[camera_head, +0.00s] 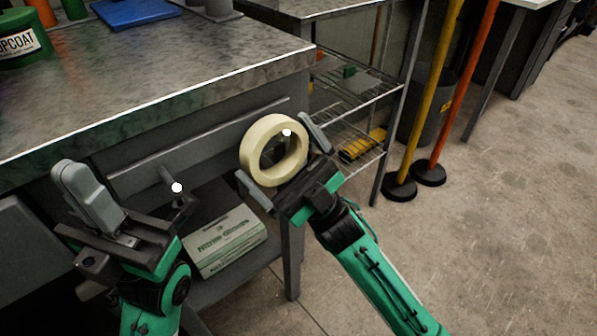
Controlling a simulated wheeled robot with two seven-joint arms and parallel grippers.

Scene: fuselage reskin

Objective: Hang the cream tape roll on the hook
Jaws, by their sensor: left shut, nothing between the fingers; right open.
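The cream tape roll (250,153) is upright at the grey rail on the bench front, with its hole facing me. A hook's white tip (287,132) shows at the upper inner edge of the hole, and the roll appears to hang around that hook; its shaft is hidden. My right gripper (274,149) is open, one finger at the roll's lower left and one at its right. Whether the fingers touch the roll is unclear. My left gripper (66,172) is shut and empty at the left, apart from the roll. Another hook (173,183) with a white tip is bare.
The bench top (170,80) has a green can (22,40) and a blue tray (135,12). A glove box (225,241) sits on the shelf below the rail. A wire rack (355,95) and yellow (431,85) and orange (465,85) posts stand right. The right floor is clear.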

